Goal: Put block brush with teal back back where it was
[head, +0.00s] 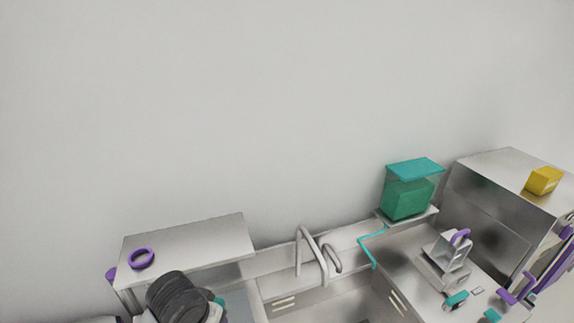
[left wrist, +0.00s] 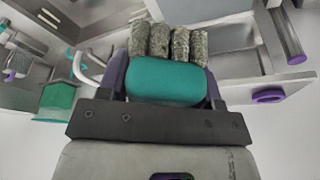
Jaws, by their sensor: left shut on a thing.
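The block brush (left wrist: 165,82) has a teal back and several rows of grey speckled bristles. It fills the space between the fingers of my left gripper (left wrist: 166,86) in the left wrist view. The gripper is shut on it, with the bristles pointing away from the palm. In the head view my left arm comes up at the bottom edge, in front of the steel shelf (head: 190,240). A small teal patch beside the arm there may be the brush; most of it is hidden. My right gripper is in neither view.
A purple ring (head: 141,258) lies on the shelf. Right of it are a sink with a tall faucet (head: 303,250) and a green lidded bin (head: 407,192). A steel cabinet with a yellow box (head: 543,181) on top stands at right. The wall above is bare.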

